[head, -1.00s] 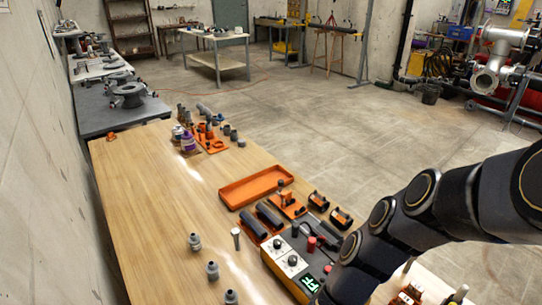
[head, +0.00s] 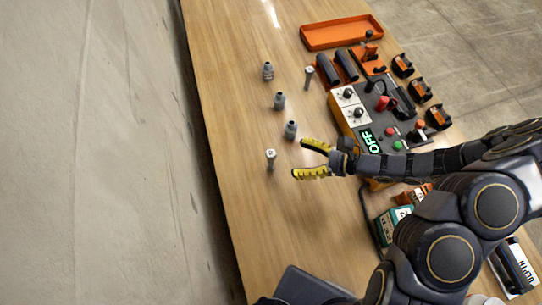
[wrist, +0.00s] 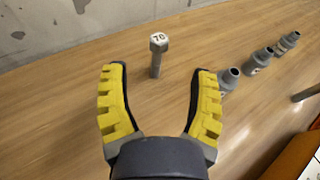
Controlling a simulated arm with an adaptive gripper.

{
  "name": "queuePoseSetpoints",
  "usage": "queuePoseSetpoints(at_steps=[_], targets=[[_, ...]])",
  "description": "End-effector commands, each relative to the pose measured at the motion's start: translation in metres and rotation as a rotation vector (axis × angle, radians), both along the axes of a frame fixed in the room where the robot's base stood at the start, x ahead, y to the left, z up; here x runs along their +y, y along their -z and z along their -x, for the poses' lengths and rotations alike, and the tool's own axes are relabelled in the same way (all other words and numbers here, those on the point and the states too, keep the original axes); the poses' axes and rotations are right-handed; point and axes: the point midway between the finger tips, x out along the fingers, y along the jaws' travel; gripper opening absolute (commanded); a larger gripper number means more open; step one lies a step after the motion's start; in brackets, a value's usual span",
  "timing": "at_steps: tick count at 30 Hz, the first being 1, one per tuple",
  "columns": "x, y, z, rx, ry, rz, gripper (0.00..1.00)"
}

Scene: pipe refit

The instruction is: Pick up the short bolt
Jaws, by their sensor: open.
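A grey bolt (head: 270,160) with "70" on its pale head stands upright on the wooden table. It also shows in the wrist view (wrist: 156,60), just beyond and between my fingertips. A second grey bolt (head: 309,78) stands farther up the table, near the dark cylinders; its edge shows at the right of the wrist view (wrist: 305,95). The two look close in length from here. My gripper (head: 305,159) is open and empty, its yellow-padded fingers spread toward the marked bolt, to its right in the head view and apart from it.
Three grey fittings (head: 279,101) stand in a row beyond the marked bolt; the nearest (head: 290,130) is close to my upper finger. A control box (head: 372,120) reading "OFF", an orange tray (head: 341,33) and orange-black parts (head: 420,90) lie right. The table's left side is clear.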

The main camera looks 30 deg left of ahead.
Motion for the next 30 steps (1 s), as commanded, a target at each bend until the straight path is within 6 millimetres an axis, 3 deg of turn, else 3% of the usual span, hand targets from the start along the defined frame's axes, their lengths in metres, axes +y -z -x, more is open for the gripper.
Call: queuePoseSetpoints(at_steps=[19, 30], targets=[[0.065, 0.022, 0.016, 0.003, -0.002, 0.002, 0.60], [0.071, 0.024, 0.016, 0.001, 0.002, 0.001, 0.60]])
